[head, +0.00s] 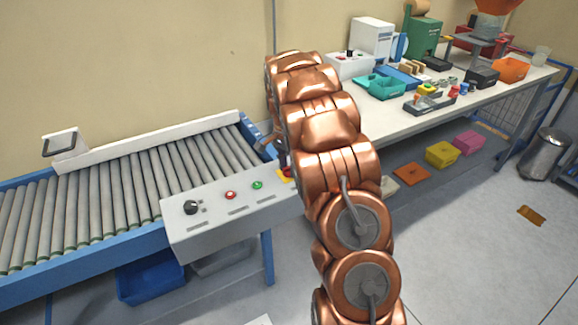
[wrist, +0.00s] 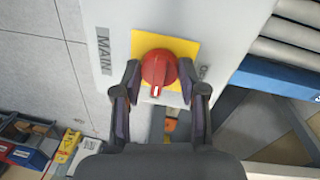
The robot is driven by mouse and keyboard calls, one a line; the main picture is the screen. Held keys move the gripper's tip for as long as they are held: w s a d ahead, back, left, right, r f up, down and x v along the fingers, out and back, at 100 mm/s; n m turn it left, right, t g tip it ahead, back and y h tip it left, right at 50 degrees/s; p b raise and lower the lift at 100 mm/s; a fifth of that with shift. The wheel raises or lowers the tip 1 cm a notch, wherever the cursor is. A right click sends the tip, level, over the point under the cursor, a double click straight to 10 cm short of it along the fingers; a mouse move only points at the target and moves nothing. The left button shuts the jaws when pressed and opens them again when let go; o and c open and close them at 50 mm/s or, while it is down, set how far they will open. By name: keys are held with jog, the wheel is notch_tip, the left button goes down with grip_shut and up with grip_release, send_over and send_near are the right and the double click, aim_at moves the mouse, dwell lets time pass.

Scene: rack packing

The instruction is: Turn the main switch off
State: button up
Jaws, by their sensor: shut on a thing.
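The main switch is a red rotary knob (wrist: 158,68) on a yellow square plate (wrist: 188,48), set in the light grey control panel (wrist: 215,20). The word MAIN is printed to the plate's left in the wrist view; a small label on the right is partly hidden by a finger. The knob's white mark points toward the bottom of the wrist view. My gripper (wrist: 159,76) has one finger on each side of the knob and is shut on it.
The panel also carries a black knob (head: 191,207), a red button (head: 230,195) and a green button (head: 257,185). A roller conveyor (head: 120,185) runs behind it. A workbench (head: 390,118) with machines and parts stands at the right. Blue bin (head: 150,280) sits below the conveyor.

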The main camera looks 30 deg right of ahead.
jog(key=shift+f+n+b, duration=0.1)
jog(key=shift+n+b, duration=0.2)
jog(key=n+b, duration=0.2)
jog(key=n, duration=0.1)
jog(key=n+b, duration=0.2)
jog(key=n, duration=0.3)
jog(key=shift+a+h+b, duration=0.1)
jog(key=shift+h+b, duration=0.25)
jog(key=shift+h, duration=0.05)
jog(key=n+t+b, duration=0.1)
jog(key=n, duration=0.4)
jog(key=shift+s, duration=0.1)
jog(key=n, duration=0.4)
jog(key=shift+s, duration=0.1)
jog(key=o, duration=1.1)
jog(key=shift+o, duration=0.2)
